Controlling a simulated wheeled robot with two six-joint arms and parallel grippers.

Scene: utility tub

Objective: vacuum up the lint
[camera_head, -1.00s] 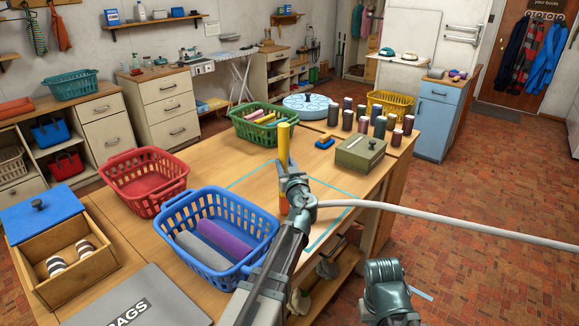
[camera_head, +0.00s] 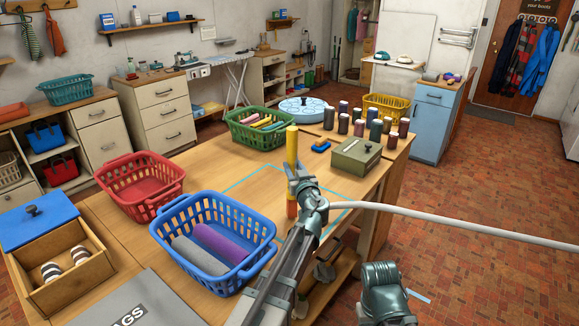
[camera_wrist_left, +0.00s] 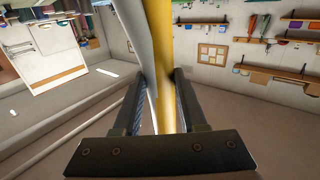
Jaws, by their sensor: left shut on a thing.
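My left gripper (camera_head: 302,180) is shut on an upright yellow vacuum wand (camera_head: 292,146) above the wooden table. In the left wrist view the yellow wand (camera_wrist_left: 164,60) stands between the fingers, with the pale hose beside it. The pale hose (camera_head: 430,217) runs from near the gripper off to the right. Light-blue lines (camera_head: 243,178) mark an area on the table around there. I cannot make out any lint. My right gripper (camera_head: 385,285) is low at the front; its fingers are not clear.
A blue basket (camera_head: 259,233) with rolls, a red basket (camera_head: 170,184) and an open wooden box (camera_head: 92,276) stand left. A green basket (camera_head: 240,131), several spools (camera_head: 376,130) and an olive box (camera_head: 352,161) stand farther back. Floor on the right is free.

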